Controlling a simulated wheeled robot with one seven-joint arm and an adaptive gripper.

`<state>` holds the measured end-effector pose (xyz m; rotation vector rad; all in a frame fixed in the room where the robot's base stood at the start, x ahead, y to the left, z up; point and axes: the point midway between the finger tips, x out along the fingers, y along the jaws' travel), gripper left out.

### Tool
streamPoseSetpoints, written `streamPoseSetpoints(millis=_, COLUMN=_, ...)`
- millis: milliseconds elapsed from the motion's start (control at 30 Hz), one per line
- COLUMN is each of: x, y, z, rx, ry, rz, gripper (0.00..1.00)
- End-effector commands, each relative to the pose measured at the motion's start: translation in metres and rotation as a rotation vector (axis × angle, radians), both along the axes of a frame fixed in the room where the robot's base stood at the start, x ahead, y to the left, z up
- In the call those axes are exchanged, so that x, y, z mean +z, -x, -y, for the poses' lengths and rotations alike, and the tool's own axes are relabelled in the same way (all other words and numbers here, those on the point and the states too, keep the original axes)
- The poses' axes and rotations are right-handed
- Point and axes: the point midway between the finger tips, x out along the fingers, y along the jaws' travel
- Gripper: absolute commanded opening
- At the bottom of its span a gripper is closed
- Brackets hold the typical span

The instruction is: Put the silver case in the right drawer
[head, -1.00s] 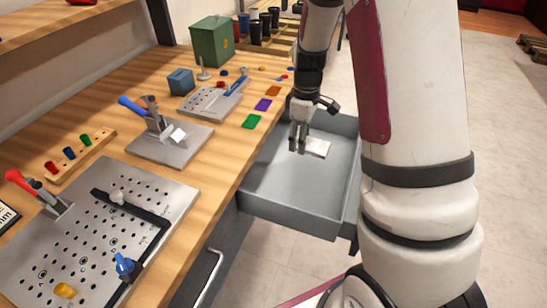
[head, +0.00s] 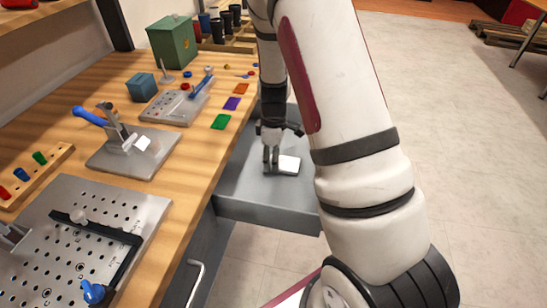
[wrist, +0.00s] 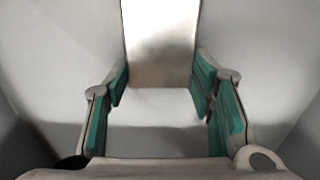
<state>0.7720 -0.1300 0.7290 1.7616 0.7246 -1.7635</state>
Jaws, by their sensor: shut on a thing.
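The silver case (head: 289,166) is a small flat bright plate inside the open grey drawer (head: 264,211). My gripper (head: 271,168) points down into the drawer and is shut on the case. In the wrist view the case (wrist: 160,42) sits between the two green-padded fingers and extends out past the tips. It appears low over the drawer floor; I cannot tell whether it touches the floor. My arm hides the right part of the drawer.
The wooden workbench (head: 190,145) runs along the left of the drawer, with a clamp plate (head: 125,160), a perforated plate (head: 80,225), coloured cards and a green box (head: 174,42) on it. A drawer handle (head: 192,285) shows below.

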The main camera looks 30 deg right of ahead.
Motion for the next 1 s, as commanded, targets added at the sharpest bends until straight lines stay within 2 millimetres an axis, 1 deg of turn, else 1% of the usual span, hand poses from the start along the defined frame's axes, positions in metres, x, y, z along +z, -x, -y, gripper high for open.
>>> streamPoseSetpoints(millis=167, x=0.001, y=0.0, z=0.0, rx=0.0, ry=-0.001, rz=0.001, gripper=0.21)
streamPoseSetpoints(millis=267, x=-0.002, y=0.0, z=0.0, rx=0.0, ry=-0.001, rz=0.001, gripper=0.21)
streamPoseSetpoints(millis=300, x=-0.002, y=0.0, z=0.0, rx=0.0, ry=-0.001, rz=0.001, gripper=0.54)
streamPoseSetpoints(millis=367, x=-0.002, y=0.0, z=0.0, rx=0.0, ry=0.0, rz=0.0, gripper=0.67)
streamPoseSetpoints(millis=400, x=-0.002, y=0.0, z=0.0, rx=0.0, ry=0.0, rz=0.0, gripper=0.69)
streamPoseSetpoints(millis=767, x=0.001, y=0.0, z=0.0, rx=0.0, ry=0.0, rz=0.0, gripper=0.69)
streamPoseSetpoints(millis=867, x=0.012, y=0.0, z=0.0, rx=0.001, ry=-0.001, rz=0.002, gripper=0.69)
streamPoseSetpoints(millis=1000, x=0.038, y=-0.001, z=0.0, rx=0.002, ry=0.0, rz=0.004, gripper=0.69)
